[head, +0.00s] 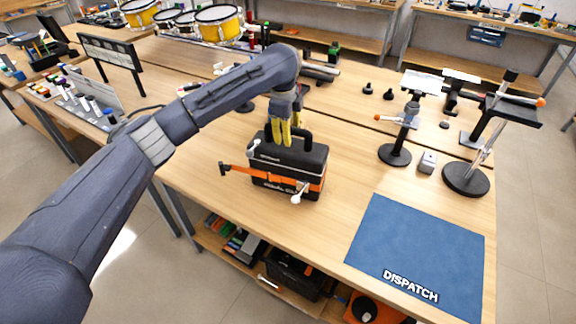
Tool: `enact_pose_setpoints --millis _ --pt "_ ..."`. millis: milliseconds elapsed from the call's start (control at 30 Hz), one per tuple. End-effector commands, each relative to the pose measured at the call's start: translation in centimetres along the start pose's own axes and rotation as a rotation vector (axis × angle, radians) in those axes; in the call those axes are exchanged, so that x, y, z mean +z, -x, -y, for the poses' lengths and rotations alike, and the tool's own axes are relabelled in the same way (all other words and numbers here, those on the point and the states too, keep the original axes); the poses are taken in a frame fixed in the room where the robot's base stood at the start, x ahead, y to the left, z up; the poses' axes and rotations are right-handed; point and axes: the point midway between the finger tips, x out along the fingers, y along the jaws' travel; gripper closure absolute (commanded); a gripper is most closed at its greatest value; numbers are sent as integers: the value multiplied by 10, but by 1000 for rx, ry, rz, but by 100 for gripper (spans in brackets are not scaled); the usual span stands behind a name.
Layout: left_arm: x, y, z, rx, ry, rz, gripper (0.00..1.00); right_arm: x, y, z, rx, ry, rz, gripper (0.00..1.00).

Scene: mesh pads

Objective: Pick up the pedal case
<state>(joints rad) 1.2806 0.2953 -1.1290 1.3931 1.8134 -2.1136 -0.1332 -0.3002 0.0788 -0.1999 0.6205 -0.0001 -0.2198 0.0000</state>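The pedal case (288,170) is a black box with an orange strap around its lower part and a black handle on top. It stands upright on the wooden table near the front edge. My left gripper (281,142) has yellow fingers and comes down from above at the left part of the case's handle. The fingers overlap the handle in this view, and I cannot tell whether they are closed on it. My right gripper is not in view.
A blue mat marked DISPATCH (418,255) lies bare at the table's right front. Stands with round black bases (466,180) are behind it, with a small grey block (428,162) beside them. Drums (217,24) sit at the back left. The table (330,215) right of the case is clear.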

Motion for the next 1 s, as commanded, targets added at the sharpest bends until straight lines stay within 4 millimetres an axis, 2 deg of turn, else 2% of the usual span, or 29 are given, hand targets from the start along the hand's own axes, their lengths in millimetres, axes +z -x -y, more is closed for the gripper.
enact_pose_setpoints --millis 700,1000 --pt "0 -4 -1 0 1 0 50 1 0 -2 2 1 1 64" --pt "0 -4 -1 0 0 0 85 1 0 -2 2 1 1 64"
